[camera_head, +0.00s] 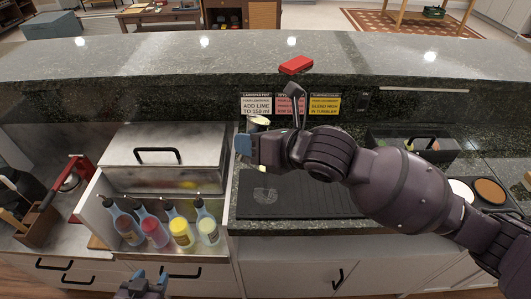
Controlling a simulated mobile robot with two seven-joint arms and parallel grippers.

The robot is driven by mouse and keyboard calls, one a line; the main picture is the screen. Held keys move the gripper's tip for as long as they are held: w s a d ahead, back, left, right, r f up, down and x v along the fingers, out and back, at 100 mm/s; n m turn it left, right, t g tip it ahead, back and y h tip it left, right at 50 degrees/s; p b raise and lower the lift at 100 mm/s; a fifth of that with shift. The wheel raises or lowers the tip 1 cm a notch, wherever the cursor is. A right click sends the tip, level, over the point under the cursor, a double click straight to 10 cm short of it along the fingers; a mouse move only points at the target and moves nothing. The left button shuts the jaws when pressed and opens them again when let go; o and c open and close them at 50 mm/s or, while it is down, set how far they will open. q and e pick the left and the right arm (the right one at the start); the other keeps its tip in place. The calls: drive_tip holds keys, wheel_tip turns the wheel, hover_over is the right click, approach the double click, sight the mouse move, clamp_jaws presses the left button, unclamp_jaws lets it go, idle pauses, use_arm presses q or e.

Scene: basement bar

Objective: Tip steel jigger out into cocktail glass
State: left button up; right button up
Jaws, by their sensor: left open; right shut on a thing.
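My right gripper (246,148) reaches in from the right over the dark bar mat (310,200) and is shut on a small pale, shiny thing, which looks like the steel jigger (259,121). Its upper end shows above the fingers; the rest is mostly hidden by the gripper, so its tilt is unclear. A clear glass (264,195), faint against the mat, stands just below the gripper in the picture; it looks like the cocktail glass. I cannot see what either holds. My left gripper (150,279) is open and empty at the bottom edge, in front of the drawers.
Several squeeze bottles (181,232) stand in a rack left of the mat, before a steel lidded box (163,157). A dark caddy (413,143) stands right.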

drive_tip(key=shift+f+m+b, duration=0.2)
drive_tip(key=shift+m+b, duration=0.1)
drive_tip(key=shift+s+a+r+m+g+y, duration=0.1)
drive_tip(key=shift+r+m+g+y, duration=0.25)
drive_tip(key=shift+m+y, duration=0.2)
idle(0.6)
drive_tip(key=shift+s+a+f+m+y+b, duration=0.1)
drive_tip(key=shift+f+m+y+b, duration=0.25)
drive_tip(key=shift+m+b, duration=0.3)
idle(0.6)
drive_tip(key=shift+r+m+g+y+p, duration=0.3)
drive_tip(key=shift+r+m, duration=0.1)
drive_tip(key=shift+m, duration=0.2)
idle(0.5)
drive_tip(key=shift+s+r+m+y+p, duration=0.1)
drive_tip(key=shift+r+m+y+p, duration=0.35)
drive_tip(key=shift+m+p, duration=0.25)
idle(0.6)
drive_tip(key=shift+f+m+y+p, duration=0.25)
drive_tip(key=shift+f+m+p, duration=0.15)
drive_tip(key=shift+m, duration=0.3)
idle(0.5)
